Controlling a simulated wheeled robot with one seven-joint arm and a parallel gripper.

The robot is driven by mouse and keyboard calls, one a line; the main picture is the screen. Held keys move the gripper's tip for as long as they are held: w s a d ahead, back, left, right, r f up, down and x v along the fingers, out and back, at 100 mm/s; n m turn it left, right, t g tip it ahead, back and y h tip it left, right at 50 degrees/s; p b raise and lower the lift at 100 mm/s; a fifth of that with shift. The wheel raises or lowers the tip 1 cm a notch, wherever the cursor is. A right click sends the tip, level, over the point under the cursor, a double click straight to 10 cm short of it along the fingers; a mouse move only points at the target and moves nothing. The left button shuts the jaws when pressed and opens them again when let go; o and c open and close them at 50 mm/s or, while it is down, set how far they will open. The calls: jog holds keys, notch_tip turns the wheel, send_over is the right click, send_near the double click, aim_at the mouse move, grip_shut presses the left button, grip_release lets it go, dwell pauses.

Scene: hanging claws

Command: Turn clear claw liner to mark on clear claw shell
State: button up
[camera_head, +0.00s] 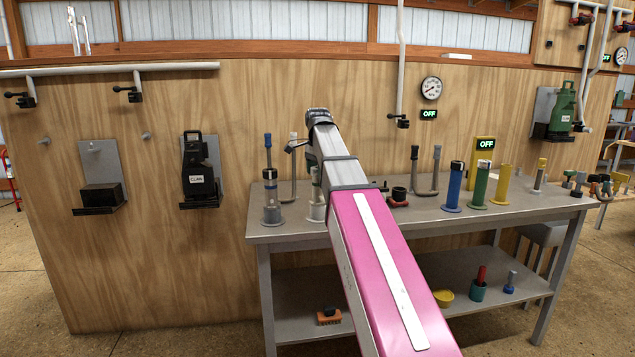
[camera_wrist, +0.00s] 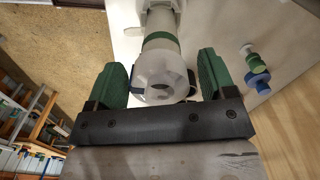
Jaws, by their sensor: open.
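In the wrist view a clear, whitish cylinder (camera_wrist: 161,72) with a green band stands between the fingers of my gripper (camera_wrist: 162,82). It looks like the clear claw shell with its liner end toward the camera. The two green fingers are spread apart, and contact with the cylinder cannot be told. In the head view a clear cylinder (camera_head: 317,208) stands on the bench, partly hidden by my arm. My gripper is mostly hidden behind the arm there. The alignment mark cannot be made out.
Blue (camera_head: 453,186), green (camera_head: 479,186) and yellow (camera_head: 502,185) cylinders stand to the right. The wooden wall (camera_head: 245,110) is close behind.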

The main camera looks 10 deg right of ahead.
jog(key=c, duration=1.3)
jog(key=shift+n, duration=1.1)
jog(key=o, duration=1.4)
jog(key=shift+c, duration=0.5)
jog(key=shift+r, duration=0.15)
